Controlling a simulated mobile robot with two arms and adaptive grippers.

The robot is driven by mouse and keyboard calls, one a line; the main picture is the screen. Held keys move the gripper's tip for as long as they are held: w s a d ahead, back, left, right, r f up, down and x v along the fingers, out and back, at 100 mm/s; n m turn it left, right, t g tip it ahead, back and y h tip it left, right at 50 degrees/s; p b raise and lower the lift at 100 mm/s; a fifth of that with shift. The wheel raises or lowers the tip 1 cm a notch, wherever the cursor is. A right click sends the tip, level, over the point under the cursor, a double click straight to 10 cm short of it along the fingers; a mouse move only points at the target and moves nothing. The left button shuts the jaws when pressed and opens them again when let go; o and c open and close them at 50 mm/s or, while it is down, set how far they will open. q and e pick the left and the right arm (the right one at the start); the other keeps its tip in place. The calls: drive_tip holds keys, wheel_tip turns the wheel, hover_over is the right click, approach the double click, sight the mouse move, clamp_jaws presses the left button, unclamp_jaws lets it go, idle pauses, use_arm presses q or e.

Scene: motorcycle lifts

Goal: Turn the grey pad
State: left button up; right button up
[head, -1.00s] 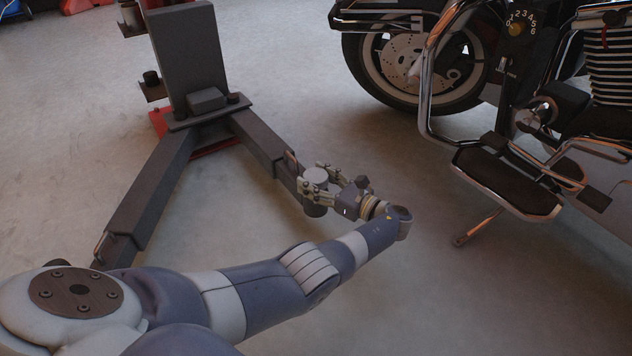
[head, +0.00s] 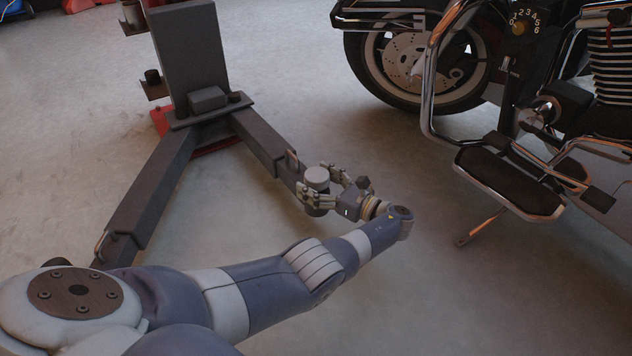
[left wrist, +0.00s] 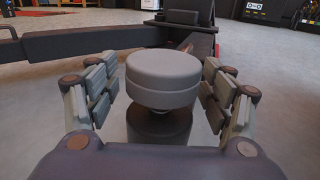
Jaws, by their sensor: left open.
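The grey pad (head: 316,178) is a round disc on a dark cylindrical base, at the end of the lift's right leg in the head view. In the left wrist view the pad (left wrist: 163,77) sits in the middle, level, with the darker base (left wrist: 158,125) below it. My left gripper (head: 320,187) is open around the pad, one finger on each side. In the left wrist view a gap shows between the pad and the fingers on both sides. My right gripper is not in view.
The lift's dark post (head: 187,60) stands at the back, its left leg (head: 150,190) reaching toward me. A motorcycle stands at the right, with its footboard (head: 510,180) and side stand (head: 480,228) near my arm. Open floor lies between lift and motorcycle.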

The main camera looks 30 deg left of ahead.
sight(317, 174)
use_arm(q)
drive_tip(key=shift+r, duration=0.15)
drive_tip(key=shift+r, duration=4.85)
